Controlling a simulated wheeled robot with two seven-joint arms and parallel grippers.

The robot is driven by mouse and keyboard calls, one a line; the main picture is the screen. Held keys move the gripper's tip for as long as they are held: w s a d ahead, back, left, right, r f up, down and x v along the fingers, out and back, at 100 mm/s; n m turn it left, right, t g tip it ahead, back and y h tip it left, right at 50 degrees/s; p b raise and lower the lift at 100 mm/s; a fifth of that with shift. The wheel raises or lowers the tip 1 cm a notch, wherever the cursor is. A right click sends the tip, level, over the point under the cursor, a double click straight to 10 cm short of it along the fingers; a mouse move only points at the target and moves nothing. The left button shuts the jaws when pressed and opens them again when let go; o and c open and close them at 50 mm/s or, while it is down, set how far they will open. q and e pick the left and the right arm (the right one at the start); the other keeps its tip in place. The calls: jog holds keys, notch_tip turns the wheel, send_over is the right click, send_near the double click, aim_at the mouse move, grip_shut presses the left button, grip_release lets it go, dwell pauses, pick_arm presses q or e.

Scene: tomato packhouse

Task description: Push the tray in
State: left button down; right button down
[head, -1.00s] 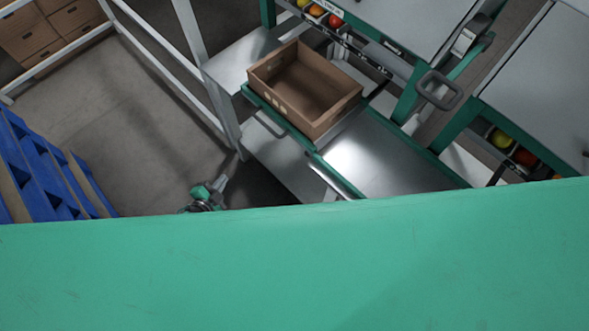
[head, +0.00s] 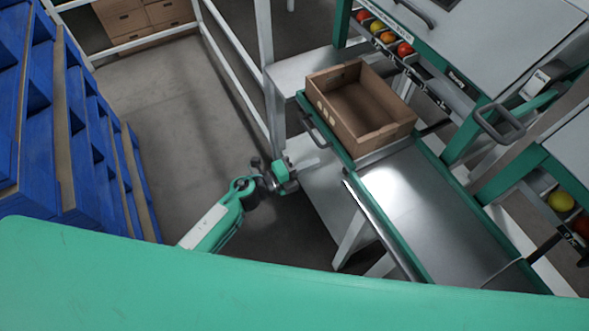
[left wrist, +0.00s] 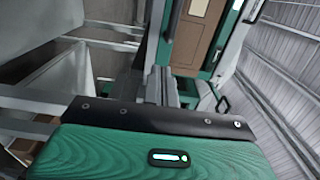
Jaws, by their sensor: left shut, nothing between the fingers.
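My right gripper is out of view.
Blue stacked pallets or racks (head: 70,130) stand at the left. A white metal frame (head: 235,80) rises behind the gripper. A bench with coloured tomatoes (head: 388,37) is at the upper right. Bare floor (head: 180,100) lies between racks and frame.

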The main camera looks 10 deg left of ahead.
aim_at(338, 152)
pick_arm(q)
jog(key=shift+x, duration=2.8)
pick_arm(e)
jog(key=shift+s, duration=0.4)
pick_arm(q)
jog(key=shift+w+d, duration=0.1)
